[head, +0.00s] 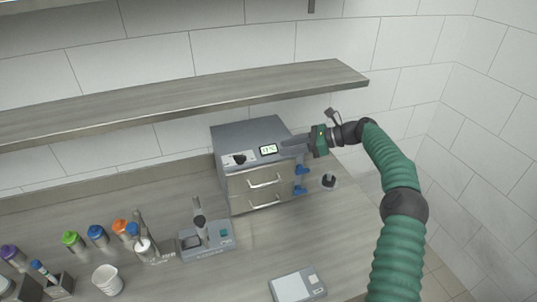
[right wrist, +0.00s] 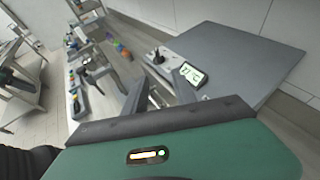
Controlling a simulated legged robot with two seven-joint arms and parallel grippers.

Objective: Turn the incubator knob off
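The incubator (head: 250,130) is a grey box with a flat top and two drawer handles, standing on the bench under the shelf. Its front panel has a dark knob (head: 239,159) and, right of it, a lit display (head: 268,149). The knob (right wrist: 158,57) and the display (right wrist: 192,73) also show in the right wrist view. My right gripper (head: 286,143) is at the panel's right side, near the display and apart from the knob. In the right wrist view its two fingers (right wrist: 159,84) are spread with nothing between them. My left gripper is not in view.
A wooden shelf (head: 200,98) runs above the incubator. A grey device (head: 207,243) stands in front of it at left, and a scale (head: 298,285) lies at the front. Colour-capped bottles (head: 97,236) and a white cup (head: 107,280) stand at left. The bench between incubator and scale is clear.

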